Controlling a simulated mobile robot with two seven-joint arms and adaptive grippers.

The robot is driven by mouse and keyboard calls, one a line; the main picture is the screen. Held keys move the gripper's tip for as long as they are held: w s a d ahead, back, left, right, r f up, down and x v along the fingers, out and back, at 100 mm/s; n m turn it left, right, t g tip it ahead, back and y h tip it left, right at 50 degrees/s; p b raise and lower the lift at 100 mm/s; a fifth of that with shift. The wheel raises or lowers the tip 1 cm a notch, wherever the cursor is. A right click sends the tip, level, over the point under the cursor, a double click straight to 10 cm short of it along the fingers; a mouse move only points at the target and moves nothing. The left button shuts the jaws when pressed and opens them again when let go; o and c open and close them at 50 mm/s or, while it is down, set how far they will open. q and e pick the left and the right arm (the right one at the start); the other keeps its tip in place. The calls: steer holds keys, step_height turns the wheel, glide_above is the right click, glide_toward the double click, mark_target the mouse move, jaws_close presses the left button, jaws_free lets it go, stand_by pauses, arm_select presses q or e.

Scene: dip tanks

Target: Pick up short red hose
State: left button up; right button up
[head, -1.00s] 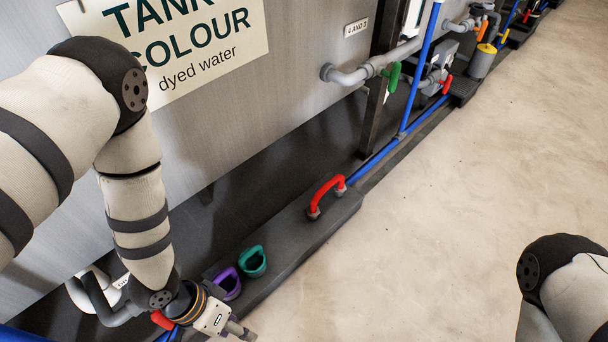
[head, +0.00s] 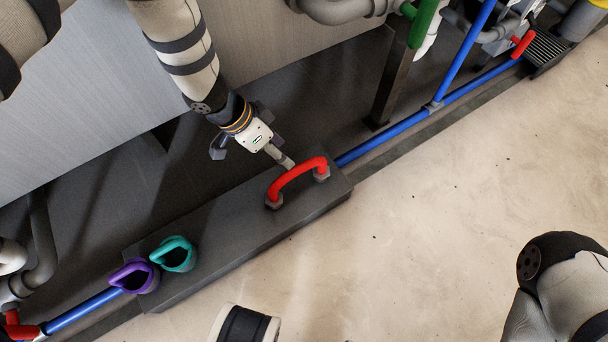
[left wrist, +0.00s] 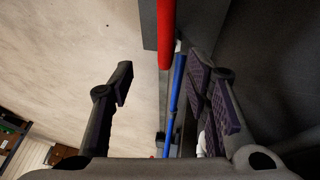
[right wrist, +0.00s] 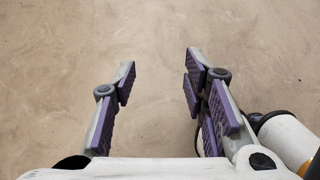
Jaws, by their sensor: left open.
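The short red hose (head: 297,173) arches up from two grey fittings near the right end of a dark bench. In the left wrist view the red hose (left wrist: 165,35) runs down from the top edge, between the lines of the two fingers and beyond their tips. My left gripper (head: 279,154) is open and empty, close beside the hose on its tank side. Contact cannot be made out. My right gripper (right wrist: 160,62) is open and empty over bare floor in the right wrist view.
A blue pipe (head: 385,135) runs along the floor, with a dark post (head: 393,85) behind.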

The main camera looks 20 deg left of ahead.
mark_target(295, 169)
arm_select(q)
steer(key=b+x, duration=0.1)
steer(key=x, duration=0.2)
steer(key=b+x, duration=0.1)
steer(key=x, duration=0.2)
steer(key=a+b+x, duration=0.1)
steer(key=b+x, duration=0.1)
steer(key=x, duration=0.2)
steer(key=shift+s+f, duration=0.1)
steer(key=shift+f, duration=0.1)
steer(key=shift+d+f, duration=0.1)
steer(key=shift+f, duration=0.05)
steer(key=shift+c, duration=0.9)
jaws_close()
arm_select(e)
steer(key=f, duration=0.1)
steer(key=s+f, duration=0.1)
steer(key=f+g, duration=0.1)
steer(key=shift+s+d, duration=0.1)
steer(key=shift+s, duration=0.2)
